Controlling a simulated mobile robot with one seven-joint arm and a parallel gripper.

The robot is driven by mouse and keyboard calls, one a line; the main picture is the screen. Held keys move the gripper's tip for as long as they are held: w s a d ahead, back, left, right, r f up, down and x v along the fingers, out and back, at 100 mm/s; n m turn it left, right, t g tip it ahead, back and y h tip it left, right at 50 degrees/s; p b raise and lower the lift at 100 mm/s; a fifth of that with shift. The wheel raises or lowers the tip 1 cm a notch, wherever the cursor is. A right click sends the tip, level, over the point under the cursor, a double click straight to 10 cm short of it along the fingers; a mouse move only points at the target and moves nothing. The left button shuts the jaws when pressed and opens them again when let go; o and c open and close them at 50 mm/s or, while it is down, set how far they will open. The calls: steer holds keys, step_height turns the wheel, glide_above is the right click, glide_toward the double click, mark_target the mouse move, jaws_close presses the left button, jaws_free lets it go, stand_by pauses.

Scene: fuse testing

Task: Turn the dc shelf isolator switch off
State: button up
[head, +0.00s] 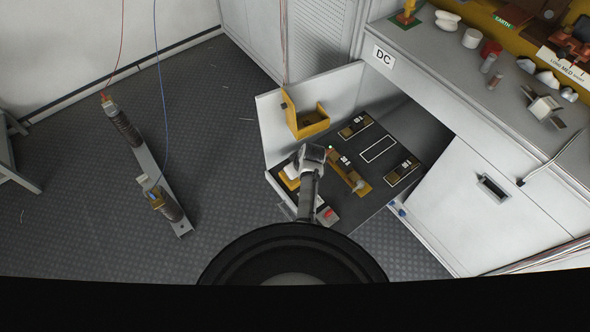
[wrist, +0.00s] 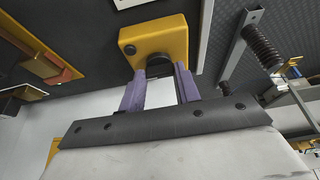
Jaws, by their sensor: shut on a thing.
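The isolator switch is a yellow block (wrist: 155,38) with a dark rounded knob (wrist: 158,62) on the side facing my gripper in the wrist view. My gripper (wrist: 160,82) has its two purple fingers on either side of the knob and is shut on it. The knob is partly hidden, and its exact turn angle cannot be told. In the head view the yellow block (head: 289,180) sits at the left side of the pulled-out dark shelf, partly covered by my arm and gripper.
Resistor coils (head: 124,128) stand on the floor at left.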

steer(key=o, duration=1)
steer(key=b+v, duration=0.1)
steer(key=v, duration=1.2)
steer(key=shift+s+r, duration=0.1)
steer(key=shift+r, duration=0.3)
